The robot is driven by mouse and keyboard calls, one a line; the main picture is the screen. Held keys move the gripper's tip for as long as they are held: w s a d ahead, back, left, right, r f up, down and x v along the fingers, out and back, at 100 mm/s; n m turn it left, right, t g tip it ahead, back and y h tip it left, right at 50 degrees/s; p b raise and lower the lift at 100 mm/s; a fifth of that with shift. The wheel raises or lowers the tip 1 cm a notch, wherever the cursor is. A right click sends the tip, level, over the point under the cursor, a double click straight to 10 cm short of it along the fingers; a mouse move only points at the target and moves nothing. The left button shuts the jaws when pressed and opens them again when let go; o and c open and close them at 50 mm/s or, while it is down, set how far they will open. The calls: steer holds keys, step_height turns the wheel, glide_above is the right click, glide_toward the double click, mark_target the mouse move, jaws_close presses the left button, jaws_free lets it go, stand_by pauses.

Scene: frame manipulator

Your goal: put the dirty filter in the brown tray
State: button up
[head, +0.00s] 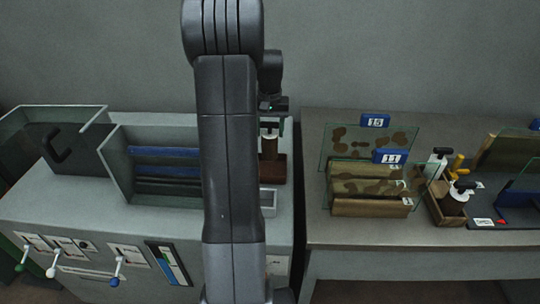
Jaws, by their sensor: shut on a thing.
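In the head view my gripper (270,122) points down just right of my arm, over the right end of the grey cabinet. The brown tray (273,172), a dark reddish-brown box, shows directly below the filter. The filter's lower end meets or overlaps the tray in the picture; I cannot tell whether it touches. My arm hides the left side of the tray.
A small light-grey box (268,202) sits in front of the brown tray. An open grey housing (115,172) with blue and dark slats stands left of my arm. On the right bench (440,258) stand clear panels with camouflage pieces, a bottle (436,164) and a wooden box (445,210).

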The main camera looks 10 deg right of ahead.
mark_target(270, 145)
steer(key=shift+f, duration=3.2)
steer(key=shift+f, duration=0.1)
steer(key=o, duration=1.3)
step_height(270, 145, up, 12)
steer(key=shift+r, duration=0.15)
